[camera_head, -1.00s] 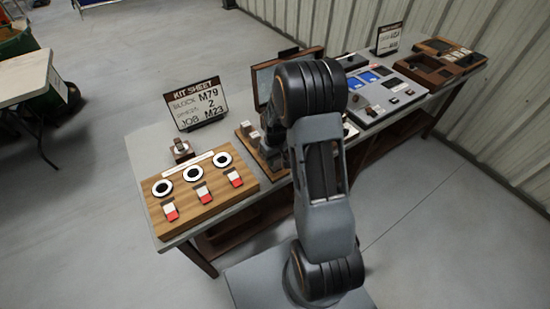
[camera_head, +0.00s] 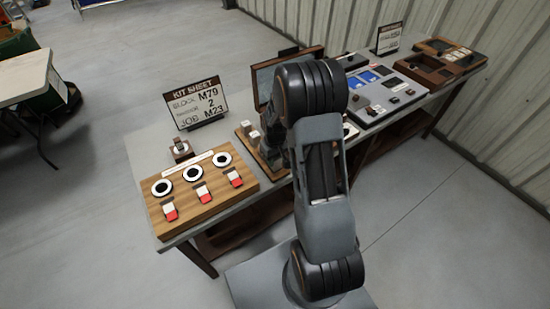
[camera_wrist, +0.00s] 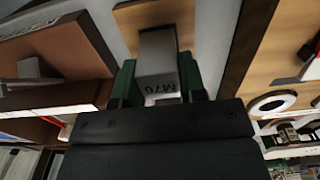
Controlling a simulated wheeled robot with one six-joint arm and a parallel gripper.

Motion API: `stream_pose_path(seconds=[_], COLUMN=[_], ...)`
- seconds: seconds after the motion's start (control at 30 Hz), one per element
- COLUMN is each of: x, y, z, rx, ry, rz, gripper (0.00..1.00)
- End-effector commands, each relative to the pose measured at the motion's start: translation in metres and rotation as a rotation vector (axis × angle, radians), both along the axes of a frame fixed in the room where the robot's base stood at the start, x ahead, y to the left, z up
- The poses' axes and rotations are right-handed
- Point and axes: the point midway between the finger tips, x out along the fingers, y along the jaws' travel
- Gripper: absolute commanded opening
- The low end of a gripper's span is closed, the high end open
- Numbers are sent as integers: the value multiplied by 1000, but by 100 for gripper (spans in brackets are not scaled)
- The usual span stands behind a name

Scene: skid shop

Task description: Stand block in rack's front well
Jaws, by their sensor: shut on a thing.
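My gripper (camera_wrist: 157,86) is shut on a grey metal block (camera_wrist: 158,52) in the wrist view, its green-lined fingers on either side. The block has dark lettering that starts with M7; the last character is hard to read. A light wooden surface (camera_wrist: 128,17) shows just beyond the block; I cannot tell whether they touch. In the head view, my arm hides the gripper and much of a wooden rack (camera_head: 268,168). Pale blocks (camera_head: 254,136) show at the rack's left end. The front well cannot be made out.
A kit sheet sign (camera_head: 198,103) reads block M79, 2, job M23. A wooden board (camera_head: 187,208) with ringed holes and red-white pieces lies at the table's left end. A grey panel (camera_head: 392,92) and brown trays (camera_head: 428,70) stand to the right.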

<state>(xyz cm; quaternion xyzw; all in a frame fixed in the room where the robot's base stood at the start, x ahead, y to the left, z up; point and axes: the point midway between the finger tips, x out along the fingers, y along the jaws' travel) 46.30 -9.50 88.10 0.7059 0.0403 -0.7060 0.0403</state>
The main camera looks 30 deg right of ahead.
Motion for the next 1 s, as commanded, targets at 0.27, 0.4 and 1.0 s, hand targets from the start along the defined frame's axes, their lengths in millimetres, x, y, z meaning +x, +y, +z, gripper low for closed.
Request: stream_pose_path(seconds=[0.27, 0.4, 1.0], x=[0, 0, 0], y=[0, 0, 0], z=[-5, -7, -11], rx=[0, 0, 0], ry=[-1, -1, -1], rz=[0, 0, 0], gripper=[8, 8, 65])
